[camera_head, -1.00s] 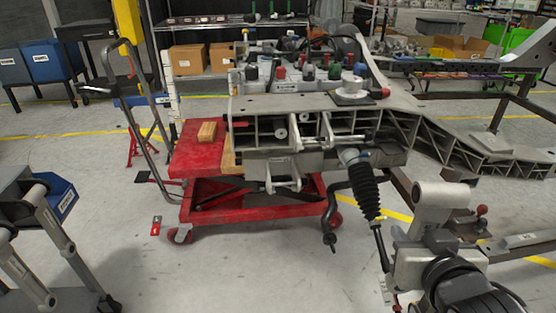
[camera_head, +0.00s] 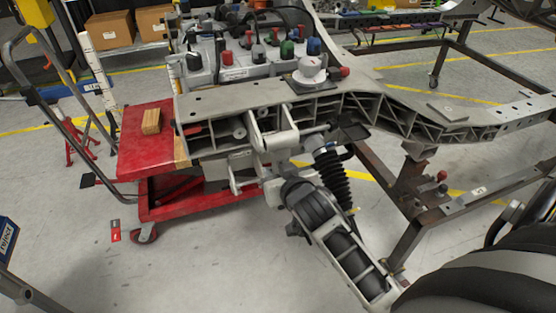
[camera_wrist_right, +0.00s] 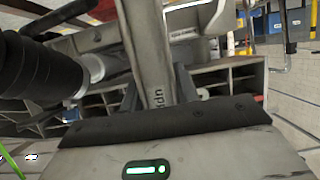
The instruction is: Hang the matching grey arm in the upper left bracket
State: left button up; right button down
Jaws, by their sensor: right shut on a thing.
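My right gripper (camera_wrist_right: 158,105) is shut on a grey metal arm (camera_wrist_right: 155,55), a bar with dark lettering that runs up from the fingers. In the head view my right gripper (camera_head: 275,188) is at the near side of the chassis, just below the upper bracket area (camera_head: 254,125). The held arm blends with the pale bracket metal there, so I cannot tell whether it is seated or only close. My own forearm and wrist hide part of that area. My left gripper is out of view.
A black ribbed boot (camera_head: 330,172) hangs close to the right of the gripper, and it fills the left of the wrist view (camera_wrist_right: 40,75). The grey chassis (camera_head: 400,108) rests by a red lift table (camera_head: 140,160) carrying a wooden block (camera_head: 151,121). Floor in front is clear.

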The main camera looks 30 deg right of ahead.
pick_arm(q)
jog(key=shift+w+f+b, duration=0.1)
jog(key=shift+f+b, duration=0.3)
jog(key=shift+b, duration=0.85)
pick_arm(e)
jog(key=w, duration=0.1)
jog(key=w+d, duration=0.1)
jog(key=w, duration=0.1)
jog(key=w+d+f, duration=0.1)
jog(key=w, duration=0.1)
pick_arm(q)
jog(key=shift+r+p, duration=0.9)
jog(key=shift+p, duration=0.05)
dwell(0.4)
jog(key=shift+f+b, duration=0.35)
pick_arm(e)
jog(key=shift+f, duration=0.5)
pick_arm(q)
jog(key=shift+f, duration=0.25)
pick_arm(e)
jog(key=shift+f, duration=0.5)
jog(key=shift+r, duration=0.1)
